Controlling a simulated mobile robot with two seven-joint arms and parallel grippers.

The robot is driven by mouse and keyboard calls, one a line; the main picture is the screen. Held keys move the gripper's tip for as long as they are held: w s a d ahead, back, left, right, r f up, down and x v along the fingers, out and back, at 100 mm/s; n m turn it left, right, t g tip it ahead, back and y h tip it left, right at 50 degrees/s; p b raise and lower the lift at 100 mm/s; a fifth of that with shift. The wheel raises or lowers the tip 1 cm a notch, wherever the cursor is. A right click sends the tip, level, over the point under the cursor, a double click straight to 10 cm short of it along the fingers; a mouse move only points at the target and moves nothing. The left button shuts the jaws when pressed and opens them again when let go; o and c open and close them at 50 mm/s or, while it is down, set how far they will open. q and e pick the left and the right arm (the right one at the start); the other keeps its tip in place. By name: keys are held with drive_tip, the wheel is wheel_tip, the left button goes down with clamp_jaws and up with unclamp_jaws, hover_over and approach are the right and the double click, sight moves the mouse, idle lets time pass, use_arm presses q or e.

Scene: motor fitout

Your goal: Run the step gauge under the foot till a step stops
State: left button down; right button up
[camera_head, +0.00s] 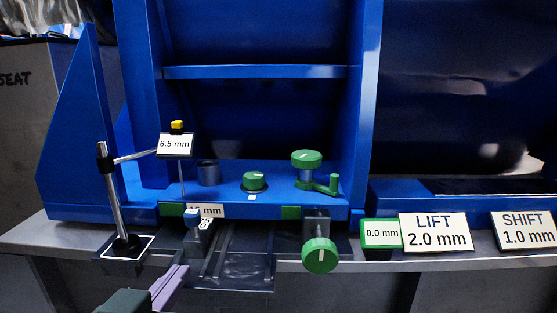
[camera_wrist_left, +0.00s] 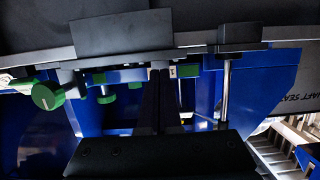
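The blue machine foot (camera_head: 254,203) rests at the bench edge, with green pads along its front. A small dark stepped block with a blue end (camera_head: 196,232), which looks like the step gauge, lies at the left front of the foot. It partly covers a label ending in "mm". Whether it touches the foot I cannot tell. My left gripper (camera_head: 178,273), with purple fingers, is low and just in front of the block. In the left wrist view its dark fingers (camera_wrist_left: 160,85) point toward the foot's front edge; their gap and any grip are unclear. My right gripper is not in view.
A dial stand (camera_head: 117,205) with a "6.5 mm" sign (camera_head: 175,144) stands at left. A green knob (camera_head: 320,254) hangs off the front right. A "0.0 mm" display (camera_head: 381,233), LIFT sign (camera_head: 435,232) and SHIFT sign (camera_head: 527,230) stand further right. Rails (camera_head: 235,250) extend before the foot.

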use_arm(q)
drive_tip(key=s+r+p, duration=0.4)
drive_tip(key=r+p, duration=0.1)
drive_tip(key=r, duration=0.1)
drive_tip(key=shift+p, duration=0.3)
drive_tip(key=shift+a, duration=0.1)
drive_tip(key=s+a+r+n+g+y+p, duration=0.1)
drive_tip(key=s+a+r+g+p, duration=0.15)
drive_tip(key=r+p, duration=0.8)
drive_tip(key=s+a+r+n+g+y+p, duration=0.1)
drive_tip(key=s+a+r+y+p, duration=0.15)
drive_tip(key=r+p, duration=0.8)
drive_tip(key=s+a+r+g+y+p, duration=0.15)
drive_tip(key=a+r+p, duration=0.25)
drive_tip(key=r+p, duration=0.7)
drive_tip(key=s+d+r+m+g+h+p, duration=0.15)
drive_tip(key=s+r+p, duration=0.35)
drive_tip(key=r+p, duration=0.6)
drive_tip(key=s+d+r+m+g+h+p, duration=0.1)
drive_tip(key=s+r+g+h+p, duration=0.2)
drive_tip(key=r+p, duration=0.8)
drive_tip(key=s+d+r+m+g+p, duration=0.1)
drive_tip(key=s+r+g+p, duration=0.1)
drive_tip(key=s+r+p, duration=0.65)
wheel_tip(320, 180, up, 37)
drive_tip(key=w+p, duration=0.2)
drive_tip(key=p, duration=3.7)
drive_tip(key=shift+w+d, duration=0.2)
drive_tip(key=shift+w, duration=0.1)
